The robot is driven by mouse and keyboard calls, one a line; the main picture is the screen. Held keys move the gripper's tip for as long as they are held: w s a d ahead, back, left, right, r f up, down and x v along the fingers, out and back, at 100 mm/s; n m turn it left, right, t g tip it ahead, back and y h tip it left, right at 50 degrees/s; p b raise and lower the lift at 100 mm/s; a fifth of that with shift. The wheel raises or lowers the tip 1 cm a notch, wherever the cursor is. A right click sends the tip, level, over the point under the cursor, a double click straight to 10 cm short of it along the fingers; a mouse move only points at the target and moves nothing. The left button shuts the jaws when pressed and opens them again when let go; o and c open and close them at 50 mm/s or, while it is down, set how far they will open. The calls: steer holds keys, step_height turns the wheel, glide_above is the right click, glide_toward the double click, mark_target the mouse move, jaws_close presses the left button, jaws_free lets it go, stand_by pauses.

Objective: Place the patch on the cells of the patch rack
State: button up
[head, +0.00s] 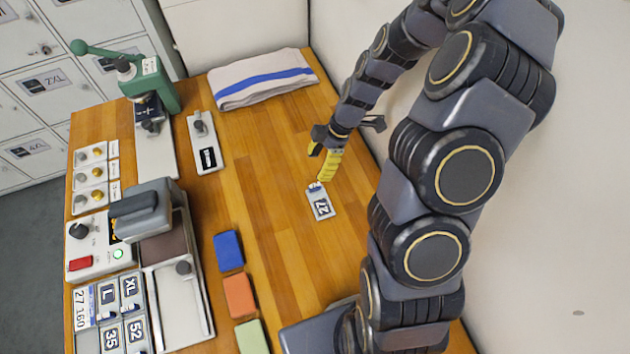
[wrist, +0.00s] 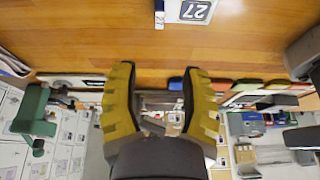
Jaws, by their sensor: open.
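Whether a finger touches the patch I cannot tell. What looks like the patch rack (head: 88,340) is at the lower left, holding patches marked L, XL, 35 and 52.
A press-like device (head: 145,210) stands left, beside a control box (head: 95,245). Blue (head: 228,250), orange (head: 239,295) and green (head: 251,337) blocks line the front middle. A green lever tool (head: 150,85) and a folded towel (head: 262,78) are behind. The table's middle is clear.

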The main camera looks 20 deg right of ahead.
mark_target(315, 185)
steer(key=shift+w+d+f+n, duration=0.15)
steer(key=shift+d+f, duration=0.1)
steer(key=shift+f, duration=0.25)
steer(key=shift+d+f+n, duration=0.15)
steer(key=shift+d+f, duration=0.05)
steer(key=shift+f, duration=0.3)
steer(key=x, duration=0.5)
steer(key=d+x, duration=0.1)
steer(key=x, duration=0.1)
steer(key=shift+a+f, duration=0.15)
steer(key=shift+f, duration=0.3)
jaws_close()
